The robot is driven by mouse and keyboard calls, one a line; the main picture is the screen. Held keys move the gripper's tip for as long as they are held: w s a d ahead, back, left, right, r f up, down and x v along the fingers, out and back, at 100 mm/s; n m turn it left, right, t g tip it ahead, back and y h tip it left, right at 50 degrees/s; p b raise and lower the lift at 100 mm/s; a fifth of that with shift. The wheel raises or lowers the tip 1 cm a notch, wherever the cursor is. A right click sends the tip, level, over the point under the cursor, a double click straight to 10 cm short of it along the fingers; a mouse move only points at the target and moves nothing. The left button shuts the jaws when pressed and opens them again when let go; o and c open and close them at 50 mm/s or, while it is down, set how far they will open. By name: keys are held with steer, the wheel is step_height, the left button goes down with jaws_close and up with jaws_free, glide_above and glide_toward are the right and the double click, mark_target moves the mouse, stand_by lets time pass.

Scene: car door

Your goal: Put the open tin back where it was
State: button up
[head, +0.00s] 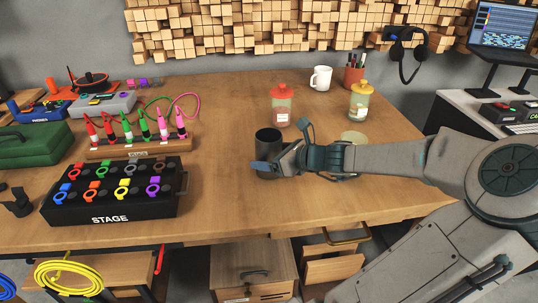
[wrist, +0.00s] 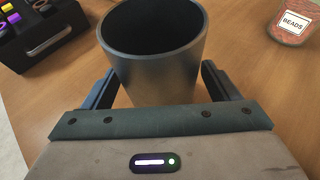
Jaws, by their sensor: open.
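The open tin (head: 268,143) is a dark grey cylinder with no lid on it. It stands upright on the wooden workbench, left of the middle of the bench in the head view. In the wrist view the tin (wrist: 158,62) stands between the two fingers, with its dark open mouth facing up. My gripper (head: 283,148) is open around the tin, one finger on each side. I cannot tell whether either finger touches it. My gripper hides part of the tin's lower side in the head view.
Two red- and orange-lidded jars (head: 281,108) (head: 361,103) stand behind. A pale round thing (head: 353,137) is partly hidden by my arm. A white mug (head: 321,78) and pen pot (head: 354,76) are at the back. The black STAGE box (head: 110,204) is left; bare wood lies between.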

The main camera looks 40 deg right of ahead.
steer(key=p+v, duration=0.5)
steer(key=v, duration=0.6)
steer(key=shift+r, duration=0.1)
